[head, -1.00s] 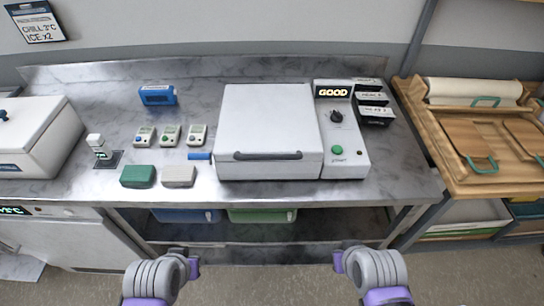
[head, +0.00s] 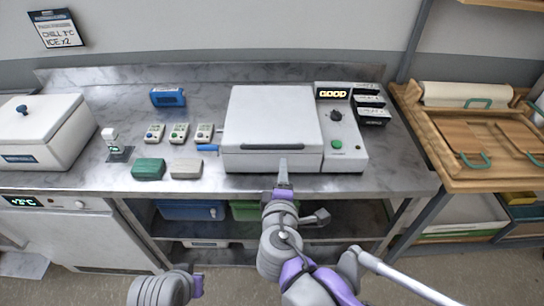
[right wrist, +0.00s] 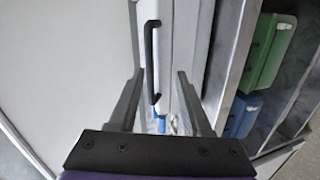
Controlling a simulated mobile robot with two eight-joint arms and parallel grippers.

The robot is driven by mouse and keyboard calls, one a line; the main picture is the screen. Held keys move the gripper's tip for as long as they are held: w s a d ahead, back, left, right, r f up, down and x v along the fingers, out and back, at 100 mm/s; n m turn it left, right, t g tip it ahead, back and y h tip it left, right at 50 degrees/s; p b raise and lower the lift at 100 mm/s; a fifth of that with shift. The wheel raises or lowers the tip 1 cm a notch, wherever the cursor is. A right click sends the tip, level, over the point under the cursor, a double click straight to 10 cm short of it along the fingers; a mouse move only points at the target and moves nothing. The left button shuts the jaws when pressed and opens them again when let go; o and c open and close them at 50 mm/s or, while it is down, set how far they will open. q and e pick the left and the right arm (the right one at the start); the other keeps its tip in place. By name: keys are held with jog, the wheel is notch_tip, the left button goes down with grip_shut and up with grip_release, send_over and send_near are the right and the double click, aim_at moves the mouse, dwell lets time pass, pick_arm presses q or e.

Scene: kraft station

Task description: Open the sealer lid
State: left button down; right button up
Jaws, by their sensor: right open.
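The sealer (head: 345,160) stands on the steel counter with its white lid (head: 270,115) shut. A dark bar handle (head: 262,147) runs along the lid's front edge. My right gripper (head: 283,168) is open just in front of the handle, near its middle. In the right wrist view the handle (right wrist: 149,50) lies ahead, between the lines of the two open fingers (right wrist: 160,80); the fingers are not closed on it. My left gripper (head: 197,286) is low at the bottom left, away from the sealer, mostly hidden by its own wrist.
The sealer's panel has a lit "GOOD" display (head: 333,94), a dark knob (head: 336,115) and a green button (head: 337,145). Small devices (head: 179,133) and green and grey blocks (head: 148,169) sit further left.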

aim_at(270, 149)
jog(key=shift+n+t+y, duration=0.3)
jog(key=shift+n+y, duration=0.1)
jog(key=shift+n, duration=0.4)
jog(key=w+a, duration=0.1)
jog(key=w, duration=0.6)
jog(key=w+a+f, duration=0.1)
jog(key=w, duration=0.2)
jog(key=shift+w+a, duration=0.35)
grip_shut()
